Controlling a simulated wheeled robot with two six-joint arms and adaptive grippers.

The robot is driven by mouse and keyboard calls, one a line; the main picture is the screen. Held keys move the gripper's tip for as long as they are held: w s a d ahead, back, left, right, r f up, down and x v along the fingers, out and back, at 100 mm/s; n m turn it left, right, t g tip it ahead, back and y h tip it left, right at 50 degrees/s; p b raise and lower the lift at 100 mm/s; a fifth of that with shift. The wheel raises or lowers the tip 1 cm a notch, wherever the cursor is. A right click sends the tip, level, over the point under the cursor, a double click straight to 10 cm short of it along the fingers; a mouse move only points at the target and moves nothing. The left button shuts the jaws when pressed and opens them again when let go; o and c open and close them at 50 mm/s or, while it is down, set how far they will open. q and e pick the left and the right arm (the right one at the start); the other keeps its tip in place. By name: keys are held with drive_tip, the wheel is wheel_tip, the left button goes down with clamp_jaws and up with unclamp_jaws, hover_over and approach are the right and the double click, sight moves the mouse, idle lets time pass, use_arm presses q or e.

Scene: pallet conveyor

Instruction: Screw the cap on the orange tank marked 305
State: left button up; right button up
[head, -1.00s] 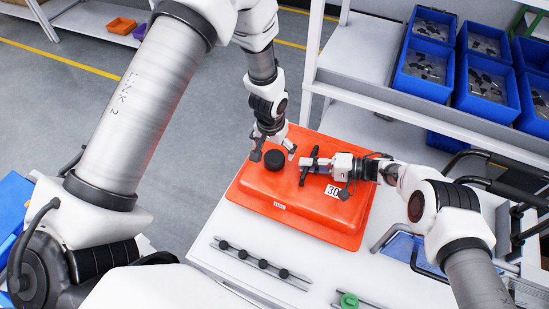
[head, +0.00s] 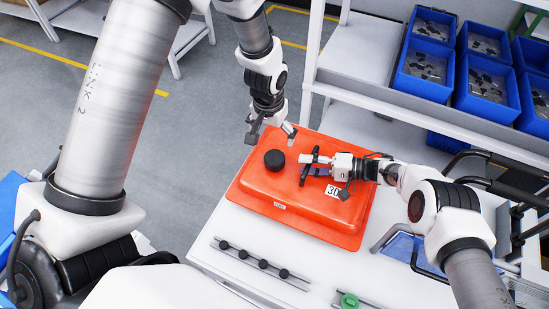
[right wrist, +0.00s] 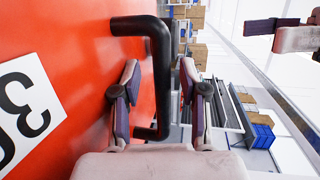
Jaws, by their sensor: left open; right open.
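The orange tank (head: 250,188) lies on the white table, with a white label (head: 333,191) reading "30"; the rest of the marking is hidden in the head view. A round black cap (head: 275,160) sits on its top, at the left. My left gripper (head: 270,135) is open and empty, above and behind the cap, apart from it. My right gripper (head: 315,166) is open at the tank's black handle. In the right wrist view, the handle (right wrist: 160,95) passes between the open fingers of that gripper (right wrist: 160,66). The label (right wrist: 25,110) also shows there.
A rail with several black knobs (head: 262,264) and a green part (head: 348,300) lie at the table's front. Blue bins (head: 425,67) stand on a shelf at the back right. The floor behind the table at left is clear.

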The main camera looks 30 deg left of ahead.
drive_tip(key=v, duration=1.2)
drive_tip(key=shift+f, duration=0.1)
